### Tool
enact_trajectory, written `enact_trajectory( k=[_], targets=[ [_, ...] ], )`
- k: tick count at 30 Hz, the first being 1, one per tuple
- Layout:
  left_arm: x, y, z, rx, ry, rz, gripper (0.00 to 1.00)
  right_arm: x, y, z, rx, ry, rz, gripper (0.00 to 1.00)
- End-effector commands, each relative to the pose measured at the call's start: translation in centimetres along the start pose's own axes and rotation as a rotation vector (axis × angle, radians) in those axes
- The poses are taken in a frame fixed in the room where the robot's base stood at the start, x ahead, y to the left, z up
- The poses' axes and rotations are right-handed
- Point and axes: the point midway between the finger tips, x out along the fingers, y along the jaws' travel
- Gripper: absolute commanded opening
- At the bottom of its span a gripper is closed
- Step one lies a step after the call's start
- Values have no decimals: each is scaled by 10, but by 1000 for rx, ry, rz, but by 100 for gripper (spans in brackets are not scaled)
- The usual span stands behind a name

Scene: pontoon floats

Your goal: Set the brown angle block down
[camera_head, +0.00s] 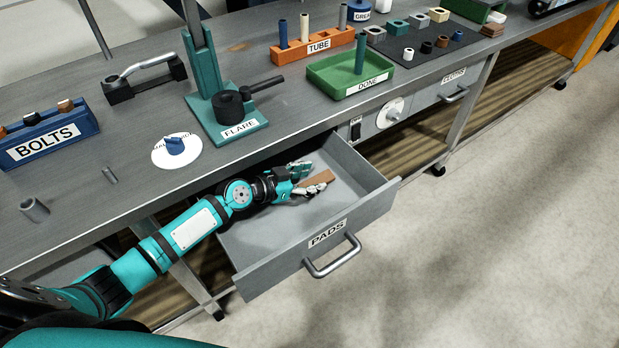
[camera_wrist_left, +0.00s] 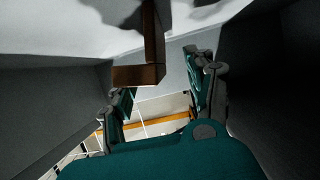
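The brown angle block (camera_head: 318,179) is in the open drawer labelled PADS (camera_head: 285,262), by the fingers of my left gripper (camera_head: 309,178). In the left wrist view the L-shaped block (camera_wrist_left: 140,75) lies ahead of the spread fingers of my left gripper (camera_wrist_left: 162,90). A gap shows between the block and the right-hand finger; the block's lower left end is close to the left-hand finger. Whether the block touches the drawer floor is hard to tell. My right gripper is not in view.
The drawer walls stand close around my left gripper, and the bench edge is above its back. On the bench are a blue BOLTS rack (camera_head: 52,143), a teal FLARE stand (camera_head: 226,122), a green DONE tray (camera_head: 348,76) and an orange TUBE rack (camera_head: 312,43). The drawer's right part is bare.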

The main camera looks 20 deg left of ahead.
Motion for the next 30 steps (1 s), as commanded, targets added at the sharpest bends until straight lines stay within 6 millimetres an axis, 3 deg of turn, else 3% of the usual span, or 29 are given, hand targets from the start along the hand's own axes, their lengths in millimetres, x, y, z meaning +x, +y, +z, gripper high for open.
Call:
enact_trajectory(
  k=[9,22,30],
  targets=[
    [-5,0,-3,1,-1,-1,56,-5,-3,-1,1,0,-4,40],
    [-92,0,0,3,-4,1,56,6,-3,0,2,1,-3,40],
    [-119,0,-2,0,-1,1,56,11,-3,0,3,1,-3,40]
  ],
)
